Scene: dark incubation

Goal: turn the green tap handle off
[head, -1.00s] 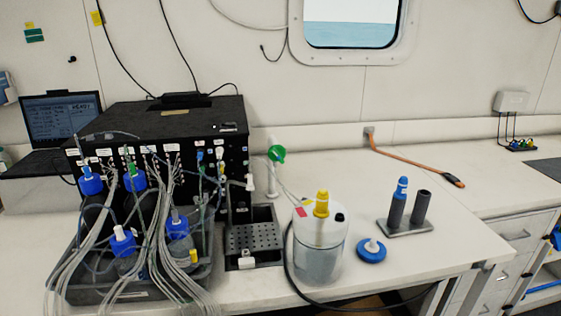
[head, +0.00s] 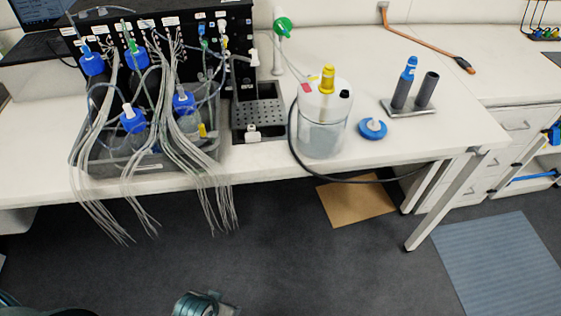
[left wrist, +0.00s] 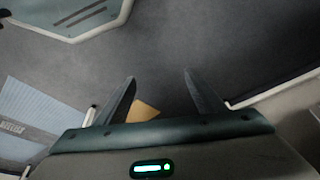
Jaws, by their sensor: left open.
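The green tap handle (head: 283,27) sits on top of a white post (head: 279,58) at the back of the bench, just right of the black instrument box. Thin clear tubing runs from near it toward the white-lidded vessel. My left gripper (left wrist: 158,75) shows in the left wrist view, its two fingers apart with nothing between them. It is over the floor, away from the tap. The tap is not in the left wrist view. My right gripper is not in view.
A lidded vessel (head: 323,125) with a yellow cap stands in front of the tap. Left are blue-capped bottles in a grey tray (head: 150,160) with hanging tubes. A blue disc (head: 372,128) and tube stand (head: 409,108) are right. The floor in front is mostly clear.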

